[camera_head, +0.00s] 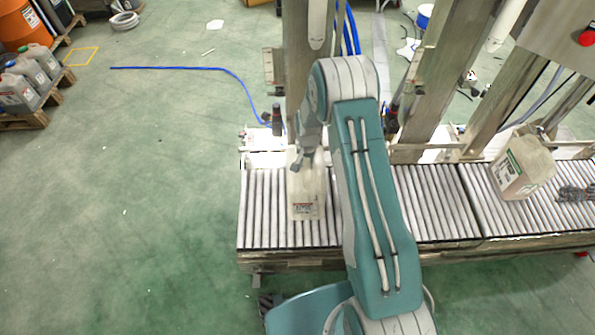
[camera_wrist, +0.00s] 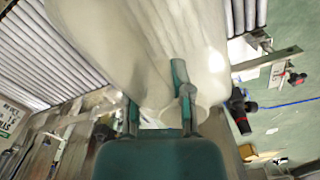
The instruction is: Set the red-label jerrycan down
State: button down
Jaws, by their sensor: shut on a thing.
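The red-label jerrycan (camera_head: 307,196) is pale and translucent, with a small label low on the side facing the head camera. It is upright over the left part of the roller conveyor (camera_head: 264,215); I cannot tell whether its base touches the rollers. My gripper (camera_head: 304,163) is at its top, shut on it. In the wrist view the jerrycan (camera_wrist: 135,45) fills the upper middle, and the fingers of my gripper (camera_wrist: 158,105) close around its handle area. My arm hides the rollers to the right of the jerrycan.
A second jerrycan (camera_head: 523,166) with a green label stands on the right conveyor section. Metal posts (camera_head: 428,85) rise behind the conveyor. Grey jerrycans (camera_head: 22,90) and an orange drum (camera_head: 18,25) stand at the far left. Bare rollers lie in front of the green-label jerrycan.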

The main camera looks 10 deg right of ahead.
jog(key=w+a+f, duration=0.2)
jog(key=w+f, duration=0.1)
jog(key=f, duration=0.4)
jog(key=shift+f, duration=0.35)
jog(key=c, duration=0.5)
grip_release()
jog(key=shift+c, duration=0.2)
